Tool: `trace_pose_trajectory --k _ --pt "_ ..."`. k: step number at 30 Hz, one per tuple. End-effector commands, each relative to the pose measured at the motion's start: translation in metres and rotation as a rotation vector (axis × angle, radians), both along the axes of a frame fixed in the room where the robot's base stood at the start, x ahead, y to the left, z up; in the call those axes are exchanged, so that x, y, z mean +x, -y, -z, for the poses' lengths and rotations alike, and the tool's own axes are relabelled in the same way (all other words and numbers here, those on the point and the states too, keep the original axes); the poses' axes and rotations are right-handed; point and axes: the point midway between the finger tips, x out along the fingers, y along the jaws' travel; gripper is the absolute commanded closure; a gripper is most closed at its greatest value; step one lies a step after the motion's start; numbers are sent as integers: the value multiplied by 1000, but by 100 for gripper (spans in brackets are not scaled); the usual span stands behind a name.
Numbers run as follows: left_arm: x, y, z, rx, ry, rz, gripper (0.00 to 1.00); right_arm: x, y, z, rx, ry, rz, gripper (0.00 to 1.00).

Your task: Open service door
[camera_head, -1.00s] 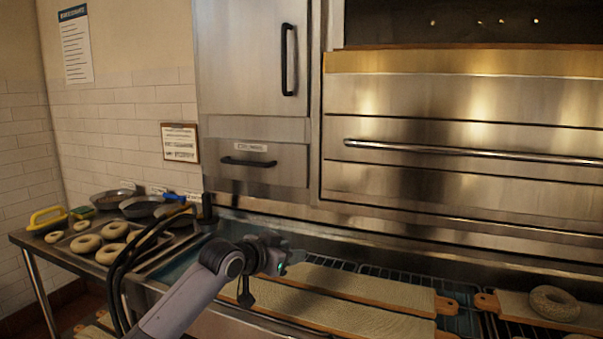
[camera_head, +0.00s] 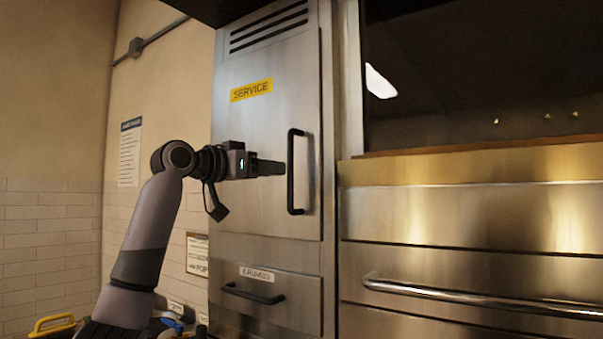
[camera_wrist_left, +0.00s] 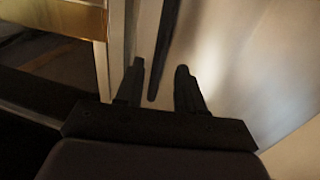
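The service door (camera_head: 262,125) is a steel panel with a yellow SERVICE label (camera_head: 251,91) and vent slots at its top. It looks shut. Its black vertical handle (camera_head: 292,172) is near its right edge. My left gripper (camera_head: 283,168) points right, with its tips right at the handle in the head view. In the left wrist view, the two fingers of my left gripper (camera_wrist_left: 158,72) are apart, and the dark handle bar (camera_wrist_left: 166,40) runs between them. I cannot tell whether they touch it. My right gripper is not in view.
Below the door is a crumbs drawer (camera_head: 265,300) with a black handle. To the right, the oven front (camera_head: 470,215) has a long horizontal bar handle (camera_head: 480,296). A tiled wall (camera_head: 45,235) with a posted sheet (camera_head: 129,152) stands at the left.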

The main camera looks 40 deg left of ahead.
Motion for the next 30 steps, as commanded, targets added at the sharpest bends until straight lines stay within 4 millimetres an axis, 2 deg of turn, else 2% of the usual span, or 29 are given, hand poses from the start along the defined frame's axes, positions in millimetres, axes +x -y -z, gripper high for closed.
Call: trace_pose_trajectory --k 6,12,23,24,26,27,30 --pt "33 4 -3 -1 -3 1 62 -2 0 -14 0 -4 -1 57" --pt "59 6 -2 -1 -2 1 62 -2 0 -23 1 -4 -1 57" --pt "67 6 0 2 0 -1 62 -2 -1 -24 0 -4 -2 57" --pt "67 6 0 2 0 -1 65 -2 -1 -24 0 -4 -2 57" --pt "66 6 0 2 0 -1 84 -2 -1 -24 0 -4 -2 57" --pt "66 6 0 2 0 -1 98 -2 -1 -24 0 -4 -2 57" --pt "66 6 0 2 0 -1 100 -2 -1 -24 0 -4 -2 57"
